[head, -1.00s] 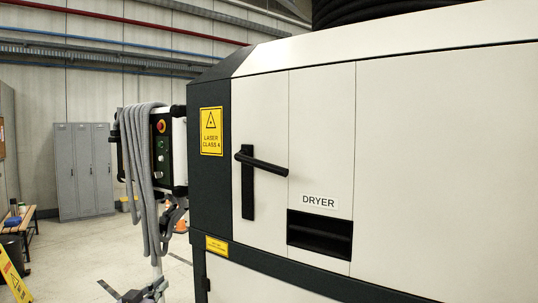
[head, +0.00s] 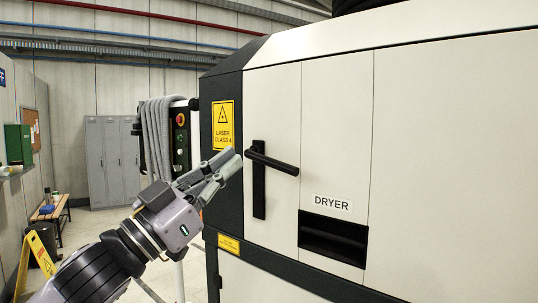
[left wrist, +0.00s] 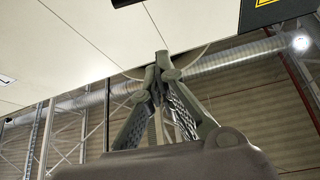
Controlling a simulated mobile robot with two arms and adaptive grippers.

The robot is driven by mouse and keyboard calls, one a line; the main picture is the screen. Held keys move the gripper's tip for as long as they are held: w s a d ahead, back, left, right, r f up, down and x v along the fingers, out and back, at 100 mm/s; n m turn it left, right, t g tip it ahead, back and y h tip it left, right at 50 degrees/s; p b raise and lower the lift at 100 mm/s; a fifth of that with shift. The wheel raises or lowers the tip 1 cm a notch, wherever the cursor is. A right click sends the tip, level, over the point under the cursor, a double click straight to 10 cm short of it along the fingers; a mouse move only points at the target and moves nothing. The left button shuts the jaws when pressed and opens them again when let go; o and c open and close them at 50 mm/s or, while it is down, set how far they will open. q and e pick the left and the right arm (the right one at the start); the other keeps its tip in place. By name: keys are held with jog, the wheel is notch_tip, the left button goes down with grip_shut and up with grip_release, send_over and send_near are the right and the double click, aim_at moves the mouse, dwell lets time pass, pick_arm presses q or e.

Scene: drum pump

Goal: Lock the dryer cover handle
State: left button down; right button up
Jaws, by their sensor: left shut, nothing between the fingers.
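The dryer cover handle (head: 272,162) is a black lever on a vertical black plate (head: 259,193) on the white dryer cabinet (head: 420,130). The lever points right, tilted slightly down. My left gripper (head: 236,158) is shut and empty, just left of the lever's pivot end in the head view; I cannot tell whether it touches. In the left wrist view its shut fingers (left wrist: 161,58) show before the white cabinet panel (left wrist: 90,40), with a piece of a black part at the top edge. My right gripper is not in view.
A DRYER label (head: 332,203) sits above a dark recessed slot (head: 333,239). A control box with a grey hose (head: 157,135) stands left of the cabinet. Grey lockers (head: 106,160), a bench (head: 50,212) and a yellow floor sign (head: 40,256) stand farther left.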

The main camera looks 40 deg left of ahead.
pick_arm(q)
notch_tip(320, 180, up, 5)
jog(key=p, duration=0.9)
send_over(275, 161)
jog(key=s, duration=0.4)
jog(key=f, duration=0.2)
jog(key=w+f, duration=0.1)
jog(key=f, duration=0.1)
jog(key=shift+w+d, duration=0.15)
jog(key=shift+w, duration=0.05)
